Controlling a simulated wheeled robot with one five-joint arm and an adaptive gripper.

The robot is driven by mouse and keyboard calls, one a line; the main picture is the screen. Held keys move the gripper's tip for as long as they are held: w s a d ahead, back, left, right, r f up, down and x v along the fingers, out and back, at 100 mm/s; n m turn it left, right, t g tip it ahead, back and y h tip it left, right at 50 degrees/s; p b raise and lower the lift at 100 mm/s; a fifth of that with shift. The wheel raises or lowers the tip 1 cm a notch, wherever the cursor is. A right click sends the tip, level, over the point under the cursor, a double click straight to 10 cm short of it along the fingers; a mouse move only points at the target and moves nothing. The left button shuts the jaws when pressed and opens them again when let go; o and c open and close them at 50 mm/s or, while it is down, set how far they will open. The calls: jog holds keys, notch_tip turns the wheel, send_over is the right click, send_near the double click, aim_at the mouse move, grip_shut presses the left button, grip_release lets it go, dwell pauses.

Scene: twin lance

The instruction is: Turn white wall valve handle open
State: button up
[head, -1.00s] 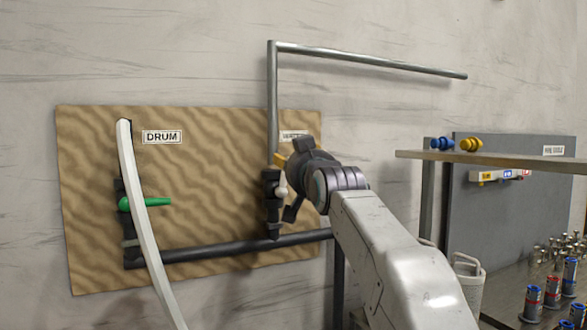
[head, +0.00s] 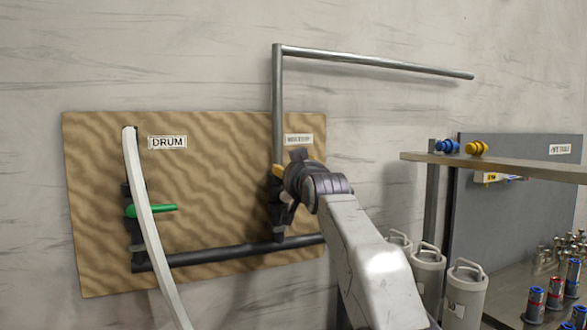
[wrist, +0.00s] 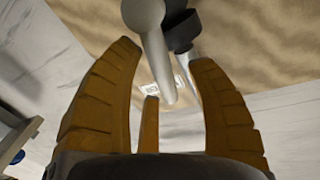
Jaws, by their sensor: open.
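The white valve handle (wrist: 155,55) shows in the wrist view as a pale, rounded lever lying between my fingers, with clear space on both sides. In the head view it is hidden behind my gripper (head: 284,182), which is at the right-hand valve on the tan wall board (head: 225,205). My gripper (wrist: 163,62) is open, with its orange fingers spread around the handle and not visibly touching it. A dark fitting (wrist: 182,32) is behind the handle, near the right fingertip.
A second valve with a green handle (head: 155,210) and a white hose (head: 148,205) is at the left. A grey pipe (head: 278,105) rises above the right valve. A shelf (head: 510,166) and white canisters (head: 465,285) stand to the right.

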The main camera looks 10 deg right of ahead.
jog(key=shift+o, duration=0.3)
jog(key=shift+w, duration=0.2)
grip_shut()
dwell(0.3)
